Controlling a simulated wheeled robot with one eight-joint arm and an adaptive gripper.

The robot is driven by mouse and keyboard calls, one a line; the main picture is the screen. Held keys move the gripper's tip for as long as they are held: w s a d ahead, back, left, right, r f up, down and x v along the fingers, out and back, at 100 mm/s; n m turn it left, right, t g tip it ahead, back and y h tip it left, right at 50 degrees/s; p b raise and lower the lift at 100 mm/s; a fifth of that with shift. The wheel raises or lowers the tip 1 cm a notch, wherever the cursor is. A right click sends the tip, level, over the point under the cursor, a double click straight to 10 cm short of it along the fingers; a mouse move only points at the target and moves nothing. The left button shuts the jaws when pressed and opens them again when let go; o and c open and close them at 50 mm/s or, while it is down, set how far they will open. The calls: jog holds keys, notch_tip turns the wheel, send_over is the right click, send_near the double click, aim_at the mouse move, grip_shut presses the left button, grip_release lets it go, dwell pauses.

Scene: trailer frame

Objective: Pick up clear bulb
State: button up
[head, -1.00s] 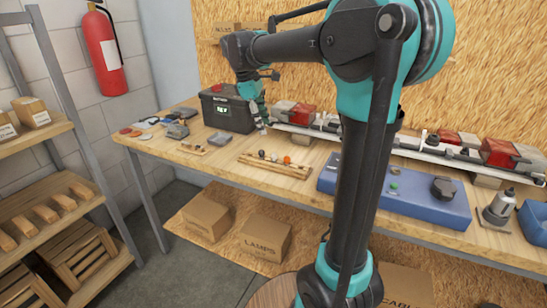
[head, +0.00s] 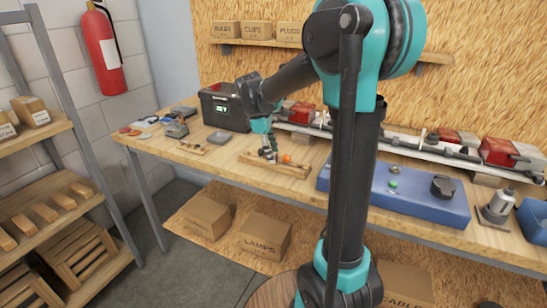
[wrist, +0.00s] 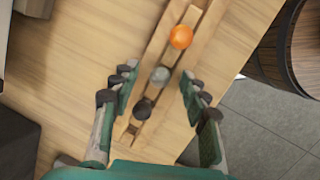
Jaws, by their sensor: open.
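In the wrist view a wooden rack (wrist: 165,55) holds a row of small bulbs. An orange bulb (wrist: 181,37) is at the far end, a grey, see-through-looking bulb (wrist: 159,75) is in the middle, and a dark bulb (wrist: 143,109) is nearest me. My gripper (wrist: 158,88) is open, with its fingers on either side of the rack around the grey bulb. It looks to be above the bulbs and touches none that I can see. In the head view my gripper (head: 270,152) hangs over the rack (head: 276,164) and hides part of it; the orange bulb (head: 286,158) shows beside it.
A black battery box (head: 225,108) stands behind to the left. A long light bar (head: 390,139) with red lamps runs along the back. The bench's front edge is close to the rack.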

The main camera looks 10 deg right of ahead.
jog(key=shift+c, duration=0.6)
jog(key=c, duration=0.7)
